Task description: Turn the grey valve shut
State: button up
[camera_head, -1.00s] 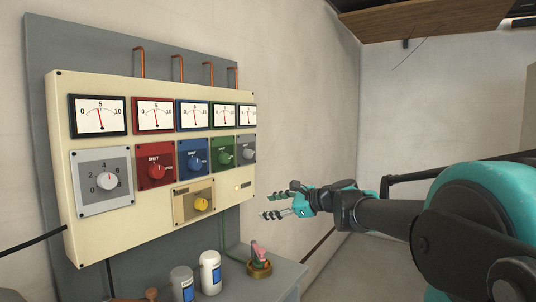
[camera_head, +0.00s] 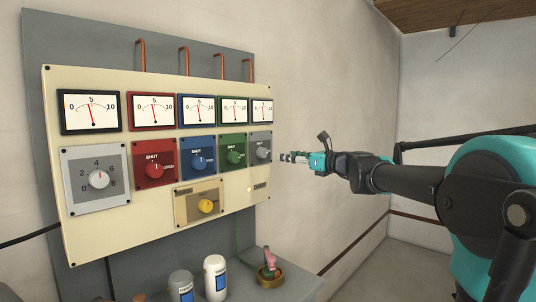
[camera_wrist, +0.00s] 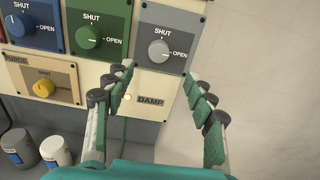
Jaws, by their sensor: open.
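The grey valve is a round grey knob (camera_wrist: 160,49) on a grey plate marked SHUT and OPEN. It is at the top middle of the wrist view and at the right end of the panel row in the head view (camera_head: 263,153). Its white mark seems to point towards OPEN. My gripper (camera_wrist: 160,72) is open and empty, its fingers spread to either side below the knob in the wrist view. In the head view my gripper (camera_head: 284,157) is just right of the grey plate, and I see no contact with the knob.
Green (camera_head: 235,156), blue (camera_head: 198,160) and red (camera_head: 155,170) valves sit left of the grey one. A yellow knob (camera_head: 206,206) and a numbered dial (camera_head: 98,179) share the cream panel (camera_head: 120,225). The right side is clear wall.

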aim_at(265, 152)
jog(key=x, duration=1)
jog(key=shift+w+a, duration=0.25)
jog(key=shift+a, duration=0.1)
jog(key=c, duration=1.2)
